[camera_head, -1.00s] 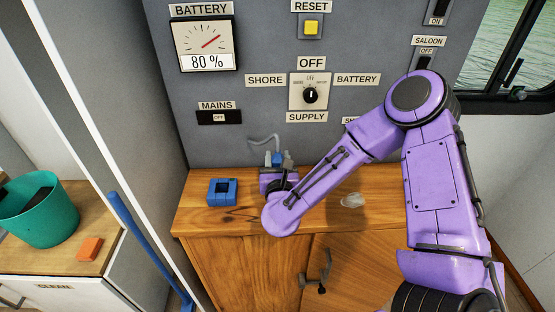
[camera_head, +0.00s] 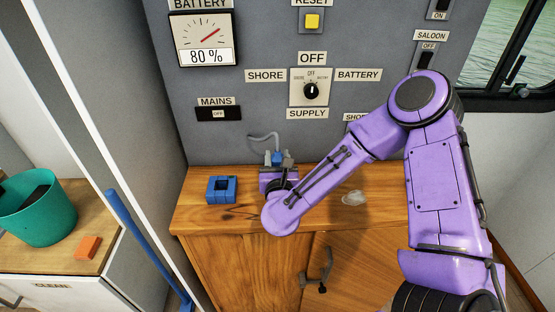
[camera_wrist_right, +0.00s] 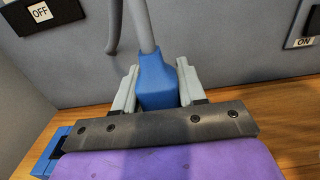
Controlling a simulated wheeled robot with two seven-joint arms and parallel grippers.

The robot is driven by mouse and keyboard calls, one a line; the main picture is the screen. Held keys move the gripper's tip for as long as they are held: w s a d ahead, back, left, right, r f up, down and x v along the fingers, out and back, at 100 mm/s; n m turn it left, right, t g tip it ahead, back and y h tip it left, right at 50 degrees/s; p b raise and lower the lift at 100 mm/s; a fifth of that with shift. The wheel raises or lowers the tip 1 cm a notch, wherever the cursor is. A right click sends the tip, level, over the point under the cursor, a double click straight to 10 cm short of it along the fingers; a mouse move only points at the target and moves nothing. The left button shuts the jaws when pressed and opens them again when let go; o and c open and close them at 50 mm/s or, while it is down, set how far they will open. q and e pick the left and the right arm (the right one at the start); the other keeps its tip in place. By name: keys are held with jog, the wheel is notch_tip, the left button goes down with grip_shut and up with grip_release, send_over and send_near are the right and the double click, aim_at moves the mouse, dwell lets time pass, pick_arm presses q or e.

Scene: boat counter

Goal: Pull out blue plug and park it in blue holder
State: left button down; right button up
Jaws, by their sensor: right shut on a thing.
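The blue plug (camera_head: 277,158) is at the back of the wooden counter, close to the grey panel, with a grey cable rising from it. In the right wrist view the plug (camera_wrist_right: 156,82) sits between the two pale fingers of my right gripper (camera_wrist_right: 155,90), which is shut on it. The gripper also shows in the head view (camera_head: 278,161). The plug's lower end and any socket are hidden. The blue holder (camera_head: 222,190), a square block with an opening on top, stands on the counter left of the gripper and appears empty. My left gripper is not in view.
The grey panel (camera_head: 260,120) rises right behind the plug. A small clear object (camera_head: 354,198) lies on the counter (camera_head: 330,215) to the right. A teal bin (camera_head: 38,208), an orange block (camera_head: 87,247) and a blue pole (camera_head: 145,238) are at the left.

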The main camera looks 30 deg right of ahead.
jog(key=shift+b, duration=0.45)
dwell(0.8)
jog(key=shift+f+b, duration=2.05)
jog(key=shift+b, duration=0.1)
jog(key=o, duration=1.1)
jog(key=shift+o, duration=0.3)
